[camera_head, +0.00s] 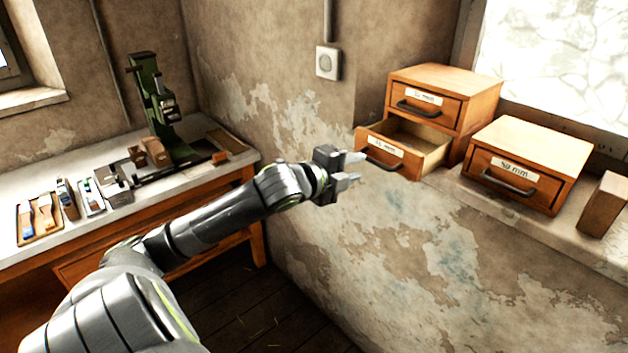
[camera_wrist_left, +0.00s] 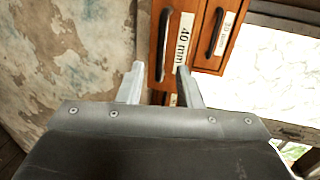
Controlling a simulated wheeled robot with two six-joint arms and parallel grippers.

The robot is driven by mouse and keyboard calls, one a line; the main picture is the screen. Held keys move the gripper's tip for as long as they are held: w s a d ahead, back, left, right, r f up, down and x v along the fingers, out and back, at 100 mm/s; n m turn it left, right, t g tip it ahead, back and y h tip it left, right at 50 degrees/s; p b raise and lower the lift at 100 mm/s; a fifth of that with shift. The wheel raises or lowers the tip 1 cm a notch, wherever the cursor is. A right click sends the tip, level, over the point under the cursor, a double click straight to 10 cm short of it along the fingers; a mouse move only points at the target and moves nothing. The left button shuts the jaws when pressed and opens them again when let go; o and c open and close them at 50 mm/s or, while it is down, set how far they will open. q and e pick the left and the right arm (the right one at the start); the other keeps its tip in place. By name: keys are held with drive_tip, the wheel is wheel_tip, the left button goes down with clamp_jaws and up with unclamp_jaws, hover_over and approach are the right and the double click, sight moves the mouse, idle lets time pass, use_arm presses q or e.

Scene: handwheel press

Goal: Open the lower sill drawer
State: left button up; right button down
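The lower sill drawer (camera_head: 392,160) stands pulled out of the left wooden cabinet on the window sill, its inside partly visible. Its dark handle (camera_head: 384,164) also shows in the left wrist view (camera_wrist_left: 163,45), beside a label reading 40 mm. The upper drawer (camera_head: 427,105) above it is shut. My left gripper (camera_head: 358,168) is open, just left of the lower drawer's front. In the left wrist view its fingers (camera_wrist_left: 160,72) are apart, with the handle showing between and beyond their tips; nothing is held. My right gripper is not in view.
Another wooden drawer box (camera_head: 528,165) stands to the right on the sill (camera_head: 470,193), with a small brown block (camera_head: 604,204) beside it. A workbench (camera_head: 75,235) with a green press (camera_head: 160,105) and several small items is at left. The wall below the sill is clear.

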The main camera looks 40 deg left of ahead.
use_arm(q)
drive_tip(key=p+v, duration=0.5)
drive_tip(key=v, duration=0.6)
drive_tip(key=shift+s+p, duration=0.3)
drive_tip(key=shift+p, duration=0.05)
drive_tip(key=shift+a, duration=0.15)
idle(0.3)
